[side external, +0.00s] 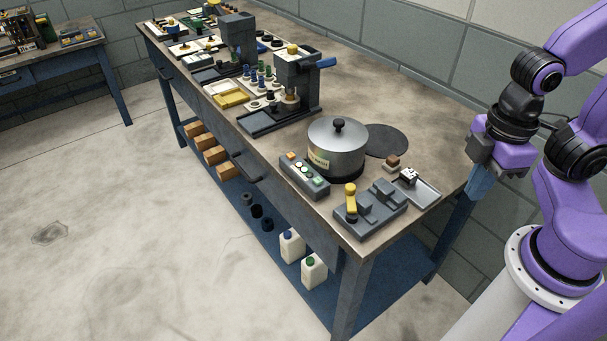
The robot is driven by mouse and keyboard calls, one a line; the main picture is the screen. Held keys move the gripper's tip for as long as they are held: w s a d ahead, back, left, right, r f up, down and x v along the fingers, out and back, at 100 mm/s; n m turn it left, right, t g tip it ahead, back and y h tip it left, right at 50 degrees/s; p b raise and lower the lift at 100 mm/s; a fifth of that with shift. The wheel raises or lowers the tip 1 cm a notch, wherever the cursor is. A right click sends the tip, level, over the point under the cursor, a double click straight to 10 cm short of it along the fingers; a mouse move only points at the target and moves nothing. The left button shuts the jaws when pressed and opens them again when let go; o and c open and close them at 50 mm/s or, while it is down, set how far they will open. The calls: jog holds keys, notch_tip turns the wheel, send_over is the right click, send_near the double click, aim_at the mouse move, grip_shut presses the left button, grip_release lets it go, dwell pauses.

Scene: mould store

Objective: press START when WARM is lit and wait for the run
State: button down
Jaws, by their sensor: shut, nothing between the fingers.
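A grey control box (304,176) lies on the near part of the bench, left of the pot. It has a row of small coloured buttons or lamps, orange at the far end and green at the near end. Their lettering is too small to read, so I cannot tell which is START or WARM, or whether WARM is lit. A lidded metal pot (337,148) with a black knob and a yellowish label stands right beside the box. My gripper (481,153) is shut and empty, off the bench's right edge, well apart from the box.
A grey fixture (370,211) with a yellow-topped lever stands at the near corner, beside a small metal tray (424,193). A dark round plate (386,141) lies behind the pot. A press (296,80) and trays fill the far bench. The right back surface is clear.

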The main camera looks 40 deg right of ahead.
dwell(0.8)
jog(key=n+t+y, duration=0.5)
jog(key=t+y, duration=0.1)
jog(key=t, duration=0.1)
send_over(322, 181)
jog(key=shift+f, duration=0.7)
jog(key=shift+f, duration=0.1)
jog(key=shift+f, duration=4.3)
jog(key=shift+f, duration=0.45)
